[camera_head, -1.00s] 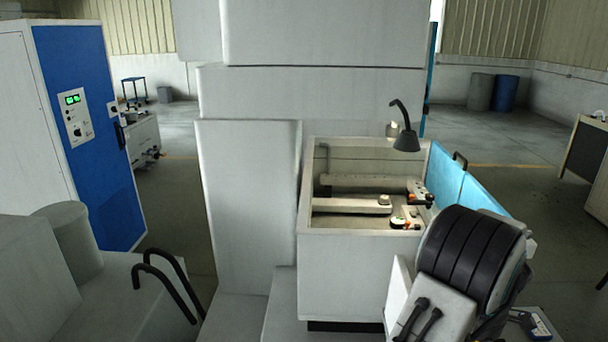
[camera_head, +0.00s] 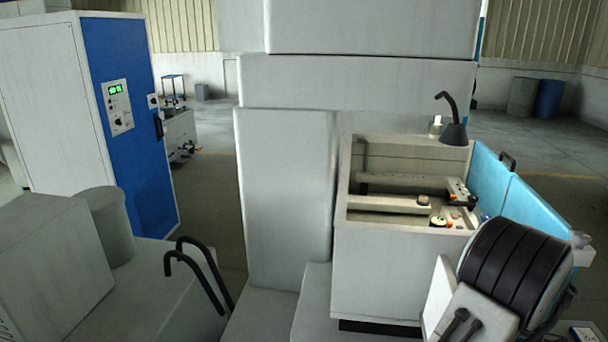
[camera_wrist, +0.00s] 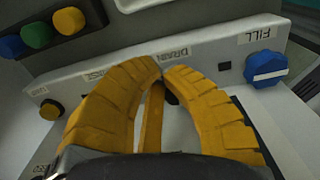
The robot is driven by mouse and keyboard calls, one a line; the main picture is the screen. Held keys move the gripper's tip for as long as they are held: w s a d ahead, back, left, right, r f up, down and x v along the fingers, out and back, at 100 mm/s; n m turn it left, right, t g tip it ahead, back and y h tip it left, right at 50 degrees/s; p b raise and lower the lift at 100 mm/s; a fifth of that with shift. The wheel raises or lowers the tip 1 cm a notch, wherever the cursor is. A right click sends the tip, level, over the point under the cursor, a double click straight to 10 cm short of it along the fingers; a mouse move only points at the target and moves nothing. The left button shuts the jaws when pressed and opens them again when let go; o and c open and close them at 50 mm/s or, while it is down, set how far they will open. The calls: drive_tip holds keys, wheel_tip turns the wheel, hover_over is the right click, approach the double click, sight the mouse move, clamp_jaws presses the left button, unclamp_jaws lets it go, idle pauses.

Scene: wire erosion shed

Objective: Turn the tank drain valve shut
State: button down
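In the wrist view my gripper (camera_wrist: 163,72) has two thick, ribbed yellow fingers bowed outward, with their tips close together. A slim yellow lever (camera_wrist: 152,118) stands between the fingers, just below the panel label that reads DRAIN. I take it for the drain valve's handle. The tips appear shut around its far end; the contact and the valve body are mostly hidden by the fingers. In the head view the open tank (camera_head: 385,255) stands right of centre; neither my gripper nor the drain lever can be made out there.
A blue FILL knob (camera_wrist: 265,68) sits right of my fingers, a small yellow knob (camera_wrist: 50,110) left. A strip with several coloured buttons (camera_wrist: 38,35) is above left. The head view shows a black ribbed drum (camera_head: 515,272) before the tank and a blue cabinet (camera_head: 128,150).

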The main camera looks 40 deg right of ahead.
drive_tip(key=shift+f+b, duration=0.3)
drive_tip(key=shift+f, duration=0.4)
drive_tip(key=shift+a, duration=0.2)
idle(0.6)
drive_tip(key=shift+s+a+f+b, duration=0.1)
drive_tip(key=shift+s+a+b, duration=0.1)
drive_tip(key=shift+s+b, duration=0.1)
drive_tip(key=shift+s+a, duration=0.25)
drive_tip(key=shift+s, duration=0.05)
drive_tip(key=shift+s+a+b, duration=0.3)
drive_tip(key=shift+a+b, duration=0.15)
drive_tip(key=shift+a, duration=0.05)
drive_tip(key=shift+s+d, duration=0.1)
idle(0.3)
